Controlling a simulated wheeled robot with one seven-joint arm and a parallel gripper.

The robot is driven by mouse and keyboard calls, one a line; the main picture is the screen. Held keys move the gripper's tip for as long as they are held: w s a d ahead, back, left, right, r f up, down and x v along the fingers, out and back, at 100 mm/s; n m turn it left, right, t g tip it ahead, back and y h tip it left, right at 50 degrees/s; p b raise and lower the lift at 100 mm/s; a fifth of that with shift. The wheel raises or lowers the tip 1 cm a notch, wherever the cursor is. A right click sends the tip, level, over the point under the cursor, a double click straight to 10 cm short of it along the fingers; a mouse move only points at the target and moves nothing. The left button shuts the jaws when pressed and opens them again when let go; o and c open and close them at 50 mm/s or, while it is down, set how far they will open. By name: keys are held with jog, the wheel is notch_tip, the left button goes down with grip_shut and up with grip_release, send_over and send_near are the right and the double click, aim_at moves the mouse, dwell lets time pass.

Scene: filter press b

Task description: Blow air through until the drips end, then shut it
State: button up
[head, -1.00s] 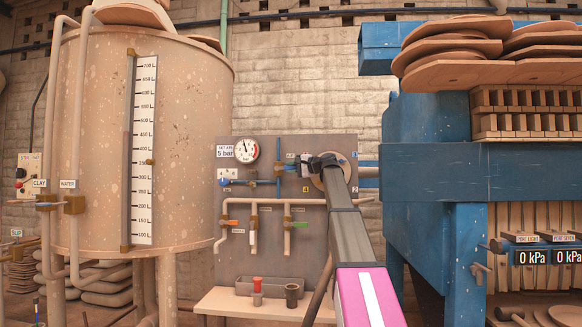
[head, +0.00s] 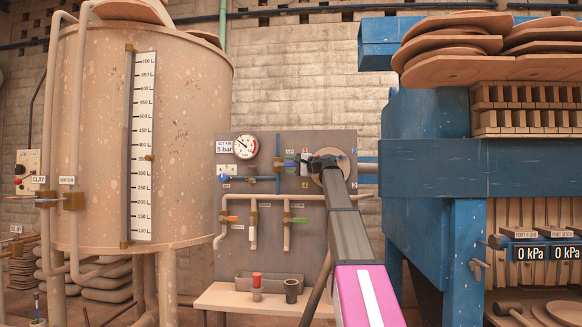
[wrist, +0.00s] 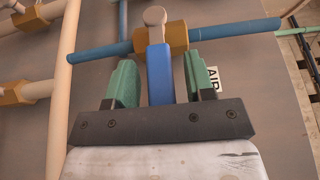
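A blue valve handle (wrist: 160,75) hangs from a brass valve body (wrist: 175,37) on a blue pipe (wrist: 230,34), crosswise to the pipe. My gripper (wrist: 161,80) has its two green fingers on either side of this handle, with a visible gap on both sides. A partly hidden AIR tag (wrist: 213,76) is behind the right finger. In the head view my gripper (head: 304,165) is at the board's upper right, and my arm hides part of the board. A round gauge (head: 245,147) sits beside a "SET AIR 5 bar" label (head: 227,146). No drips are discernible.
An orange-handled valve (head: 229,218) and a green-handled valve (head: 298,220) sit on tan pipes. A large tank (head: 190,120) stands left; the blue press (head: 430,150) stands right, with 0 kPa displays (head: 527,253).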

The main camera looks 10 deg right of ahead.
jog(key=v, duration=1)
jog(key=shift+s+d, duration=0.25)
jog(key=shift+s, duration=0.05)
